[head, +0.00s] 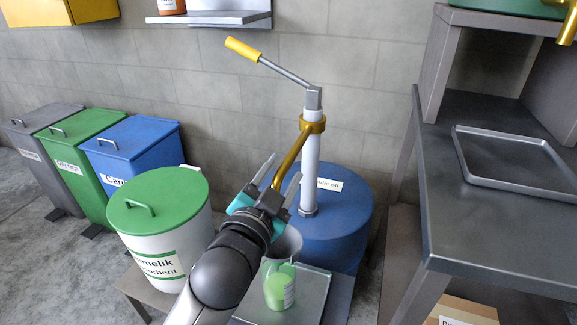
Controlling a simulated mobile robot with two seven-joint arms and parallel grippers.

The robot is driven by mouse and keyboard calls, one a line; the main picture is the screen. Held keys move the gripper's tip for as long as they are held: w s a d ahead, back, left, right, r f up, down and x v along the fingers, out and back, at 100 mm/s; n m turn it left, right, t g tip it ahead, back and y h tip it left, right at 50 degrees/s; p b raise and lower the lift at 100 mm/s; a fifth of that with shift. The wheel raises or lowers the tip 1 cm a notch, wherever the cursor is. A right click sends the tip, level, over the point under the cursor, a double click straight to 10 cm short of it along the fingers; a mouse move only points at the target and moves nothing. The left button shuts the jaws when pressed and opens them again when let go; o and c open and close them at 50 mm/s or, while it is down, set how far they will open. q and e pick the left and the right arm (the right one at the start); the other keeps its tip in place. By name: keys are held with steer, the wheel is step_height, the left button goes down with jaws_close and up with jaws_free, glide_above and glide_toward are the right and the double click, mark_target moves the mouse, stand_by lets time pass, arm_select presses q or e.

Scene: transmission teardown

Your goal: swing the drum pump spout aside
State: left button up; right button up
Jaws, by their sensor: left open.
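The drum pump stands on a blue drum (345,225) with a white label. Its pale upright tube (310,168) carries a brass collar, and a brass spout (296,152) slopes down from it to the lower left. The pump's crank handle (243,48) has a yellow grip and points to the upper left. My left gripper (281,170) is open at the spout's lower part. Its fingers appear on either side of the spout; I cannot tell whether they touch it. The gripper hides the spout's end. My right gripper is not in view.
A white bin with a green lid (155,200) is at left. A dark bench (490,225) with a tray (520,187) is at right.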

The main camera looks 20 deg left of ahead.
mark_target(289, 159)
arm_select(q)
steer(key=shift+w+b, duration=0.45)
steer(key=shift+w, duration=1.3)
steer(key=shift+c, duration=0.2)
jaws_close()
